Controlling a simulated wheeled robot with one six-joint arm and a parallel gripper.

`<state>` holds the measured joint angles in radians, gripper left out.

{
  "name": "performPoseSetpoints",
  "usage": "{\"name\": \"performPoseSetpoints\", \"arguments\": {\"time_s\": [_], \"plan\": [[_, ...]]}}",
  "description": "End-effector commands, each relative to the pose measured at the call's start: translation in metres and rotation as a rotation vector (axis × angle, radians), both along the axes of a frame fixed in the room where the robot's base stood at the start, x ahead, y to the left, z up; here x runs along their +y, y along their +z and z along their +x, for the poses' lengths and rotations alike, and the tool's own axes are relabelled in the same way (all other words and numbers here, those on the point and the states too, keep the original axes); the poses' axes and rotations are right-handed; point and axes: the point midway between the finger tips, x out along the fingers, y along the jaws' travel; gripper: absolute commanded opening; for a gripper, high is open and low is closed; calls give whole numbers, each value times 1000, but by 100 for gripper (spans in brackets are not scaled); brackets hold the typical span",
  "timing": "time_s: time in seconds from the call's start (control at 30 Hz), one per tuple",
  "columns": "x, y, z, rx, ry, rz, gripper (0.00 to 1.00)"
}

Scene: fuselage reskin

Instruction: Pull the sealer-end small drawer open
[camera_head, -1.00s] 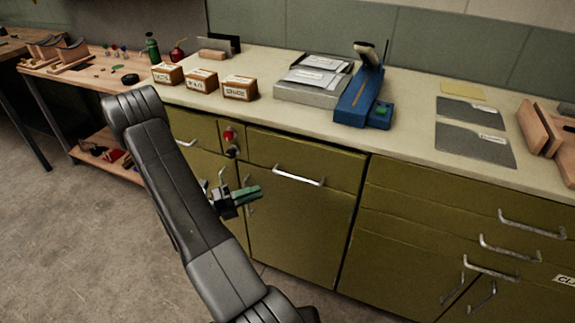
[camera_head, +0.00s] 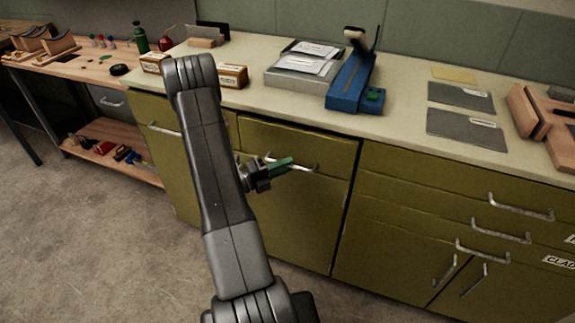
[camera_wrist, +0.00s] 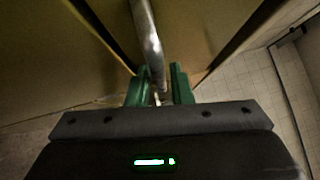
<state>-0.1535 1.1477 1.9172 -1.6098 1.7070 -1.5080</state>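The small drawer (camera_head: 297,138) under the blue sealer (camera_head: 352,92) has an olive front with a silver bar handle (camera_head: 309,168). Its front looks flush with the cabinet in the head view. My gripper (camera_head: 288,163) is at this handle, its green fingers overlapping the bar. In the wrist view, the handle (camera_wrist: 147,38) runs down between the two green fingers of my gripper (camera_wrist: 161,88). The fingers stand apart, with a narrow gap showing beside the bar on the right. Whether a finger touches the bar is not clear.
The pale counter (camera_head: 408,133) carries small boxes (camera_head: 232,76), a grey tray (camera_head: 285,82), grey folders (camera_head: 466,130) and wooden blocks. More drawers with bar handles (camera_head: 520,210) are at the right. A wooden workbench (camera_head: 80,65) stands at the left. The floor is clear.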

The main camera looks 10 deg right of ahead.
Motion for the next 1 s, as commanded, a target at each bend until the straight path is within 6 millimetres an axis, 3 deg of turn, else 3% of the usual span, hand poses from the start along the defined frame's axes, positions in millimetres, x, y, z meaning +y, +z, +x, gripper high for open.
{"name": "performPoseSetpoints", "arguments": {"time_s": [0.2,0.47,0.6,1.0], "plan": [[-11,1,2,1,-1,0,20],[-12,1,2,1,0,0,20],[-12,1,2,0,0,0,0],[-4,2,-8,3,3,0,0]]}}
